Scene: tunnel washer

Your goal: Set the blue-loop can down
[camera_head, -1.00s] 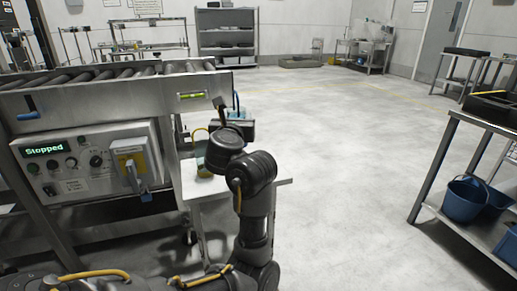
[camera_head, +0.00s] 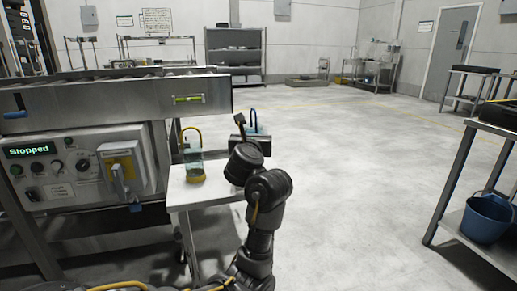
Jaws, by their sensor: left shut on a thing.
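My left gripper (camera_head: 247,133) is right of the small white table's top, partly hidden behind my own wrist. It is shut on the blue-loop can, whose blue loop (camera_head: 254,114) shows above and behind the gripper. The can's body is hidden, so I cannot tell whether its bottom touches anything. A clear can with a yellow loop and yellow base (camera_head: 195,160) stands upright on the white table (camera_head: 186,195), left of my gripper. My right gripper is not in view.
A steel machine with a roller top and a control panel (camera_head: 75,165) reading "Stopped" stands left, against the table. A steel bench (camera_head: 462,165) with a blue bucket (camera_head: 486,218) on its lower shelf stands right. The floor between is clear.

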